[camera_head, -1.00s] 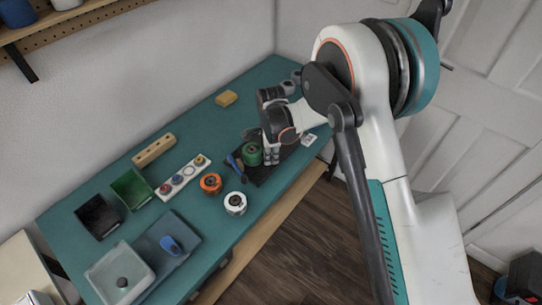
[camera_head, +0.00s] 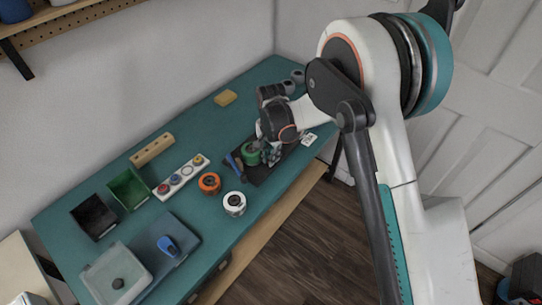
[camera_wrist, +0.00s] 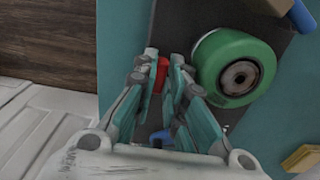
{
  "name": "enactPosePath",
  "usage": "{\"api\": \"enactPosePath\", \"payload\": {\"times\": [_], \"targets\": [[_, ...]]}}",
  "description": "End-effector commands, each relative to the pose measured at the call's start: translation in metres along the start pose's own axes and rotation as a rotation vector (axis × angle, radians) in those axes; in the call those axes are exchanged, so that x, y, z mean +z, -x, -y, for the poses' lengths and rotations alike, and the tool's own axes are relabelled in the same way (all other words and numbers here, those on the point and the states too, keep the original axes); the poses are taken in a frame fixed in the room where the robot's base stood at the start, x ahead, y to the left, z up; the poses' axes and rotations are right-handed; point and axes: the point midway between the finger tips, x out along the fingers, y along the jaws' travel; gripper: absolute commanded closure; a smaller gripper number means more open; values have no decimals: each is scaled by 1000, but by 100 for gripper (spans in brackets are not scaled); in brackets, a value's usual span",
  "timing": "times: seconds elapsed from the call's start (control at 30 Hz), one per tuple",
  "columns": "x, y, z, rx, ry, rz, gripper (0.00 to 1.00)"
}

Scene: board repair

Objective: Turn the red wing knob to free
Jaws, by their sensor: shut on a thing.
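The red wing knob (camera_wrist: 162,75) shows in the wrist view as a small red piece between my gripper's fingertips. My gripper (camera_wrist: 165,85) is shut on it, and the fingers hide its sides and lower part. In the head view my gripper (camera_head: 272,154) is low over the dark board, and the red knob is hidden there. A green wheel (camera_wrist: 215,52) sits right beside the fingers on the dark board (camera_wrist: 185,15). The same green wheel (camera_head: 249,156) shows left of my gripper in the head view. I cannot tell which way the knob's wings point.
An orange-rimmed wheel (camera_head: 209,183) and a white wheel (camera_head: 234,204) stand left of the board. A strip with several coloured buttons (camera_head: 181,177), a green bin (camera_head: 127,190) and a black bin (camera_head: 93,218) lie farther left. A blue-handled tool (camera_head: 232,163) is near the green wheel.

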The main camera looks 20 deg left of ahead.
Motion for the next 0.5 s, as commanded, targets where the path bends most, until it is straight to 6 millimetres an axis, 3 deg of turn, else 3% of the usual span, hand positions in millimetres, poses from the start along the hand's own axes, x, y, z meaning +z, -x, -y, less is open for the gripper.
{"api": "enactPosePath", "payload": {"times": [0.5], "targets": [[0, 1, 1, -2, 48, -1, 100]]}}
